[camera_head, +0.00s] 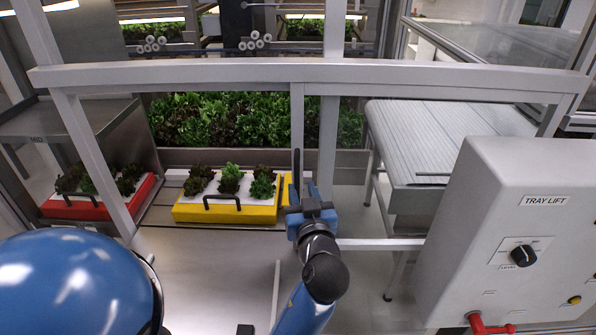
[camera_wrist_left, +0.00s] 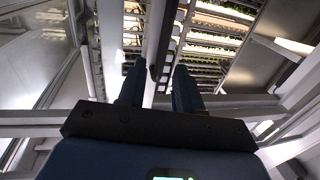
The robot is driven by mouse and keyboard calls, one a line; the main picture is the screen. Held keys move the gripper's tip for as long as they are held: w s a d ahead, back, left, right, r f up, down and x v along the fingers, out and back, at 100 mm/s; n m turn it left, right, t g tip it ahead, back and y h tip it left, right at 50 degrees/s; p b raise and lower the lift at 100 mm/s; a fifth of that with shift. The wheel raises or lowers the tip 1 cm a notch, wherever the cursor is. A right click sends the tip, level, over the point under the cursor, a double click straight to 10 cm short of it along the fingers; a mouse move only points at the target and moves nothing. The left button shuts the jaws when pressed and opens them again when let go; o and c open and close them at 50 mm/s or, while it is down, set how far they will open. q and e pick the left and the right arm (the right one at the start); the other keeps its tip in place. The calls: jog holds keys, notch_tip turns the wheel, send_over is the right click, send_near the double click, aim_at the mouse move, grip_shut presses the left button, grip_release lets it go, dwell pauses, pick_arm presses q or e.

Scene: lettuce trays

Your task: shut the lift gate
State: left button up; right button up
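The lift gate appears to be part of the pale grey metal framework (camera_head: 200,74) in front of the trays. I cannot tell its outline from the frame's, or how far open it stands. A narrow upright bar (camera_head: 297,115) hangs from the top rail, with a dark strip low on it. My left gripper (camera_head: 304,188) is at the lower end of this bar. In the left wrist view the blue fingers (camera_wrist_left: 158,85) are apart, with a dark-edged bar (camera_wrist_left: 162,40) between or just beyond them. Contact is not clear. My right gripper is not in view.
A yellow tray (camera_head: 225,213) and a red tray (camera_head: 75,209) of lettuce stand behind the frame. A grey conveyor table (camera_head: 440,135) stands right. The white tray lift box (camera_head: 480,215) has a black knob (camera_head: 523,256) and a red handle (camera_head: 490,325).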

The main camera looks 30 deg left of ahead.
aim_at(298, 177)
pick_arm(q)
jog(key=p+x, duration=0.1)
jog(key=x, duration=0.3)
jog(key=shift+a+r, duration=0.15)
jog(key=shift+a, duration=0.05)
jog(key=shift+w+a+p, duration=0.4)
jog(key=shift+w+a, duration=0.05)
jog(key=shift+w, duration=0.05)
jog(key=shift+w+a, duration=0.3)
jog(key=shift+w, duration=0.2)
jog(key=shift+s, duration=0.1)
grip_shut()
